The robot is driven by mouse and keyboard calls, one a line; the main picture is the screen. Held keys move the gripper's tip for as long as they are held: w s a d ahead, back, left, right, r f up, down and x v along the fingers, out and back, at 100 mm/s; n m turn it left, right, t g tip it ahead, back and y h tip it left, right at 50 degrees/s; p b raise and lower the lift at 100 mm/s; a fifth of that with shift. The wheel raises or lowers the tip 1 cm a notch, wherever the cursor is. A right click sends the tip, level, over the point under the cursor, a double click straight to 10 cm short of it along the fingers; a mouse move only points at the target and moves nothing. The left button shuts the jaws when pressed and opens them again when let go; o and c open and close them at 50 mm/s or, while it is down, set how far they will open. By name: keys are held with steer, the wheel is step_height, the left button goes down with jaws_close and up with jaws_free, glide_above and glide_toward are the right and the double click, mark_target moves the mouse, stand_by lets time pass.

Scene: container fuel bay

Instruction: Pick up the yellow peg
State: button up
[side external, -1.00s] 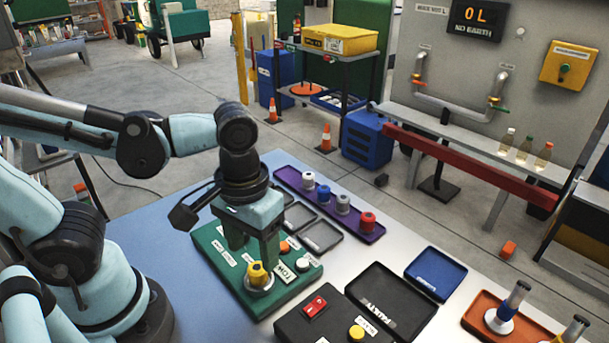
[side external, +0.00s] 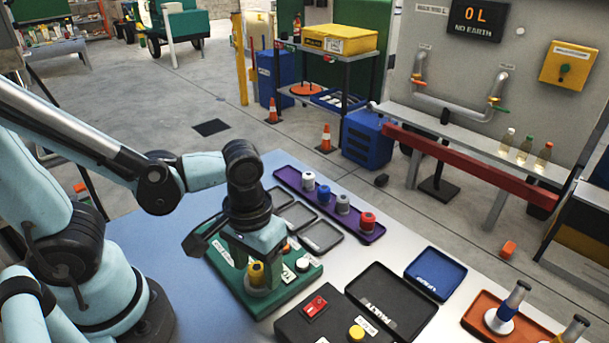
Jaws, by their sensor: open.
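The yellow peg (side external: 256,274) stands upright in a light round socket on the green panel (side external: 298,283), at the middle of the side external view. My gripper (side external: 260,266) points down over the panel, its two fingers apart on either side of the peg. The peg's upper part is partly hidden by the gripper. I cannot tell whether the fingers touch the peg.
A purple tray (side external: 377,238) with several coloured pegs lies behind the panel, beside small grey trays (side external: 322,237). In front are a black box with a red switch (side external: 315,306), a black tray (side external: 391,303), a blue tray (side external: 436,273) and an orange tray (side external: 474,318).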

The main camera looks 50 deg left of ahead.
jaws_close()
steer(key=shift+r, duration=0.2)
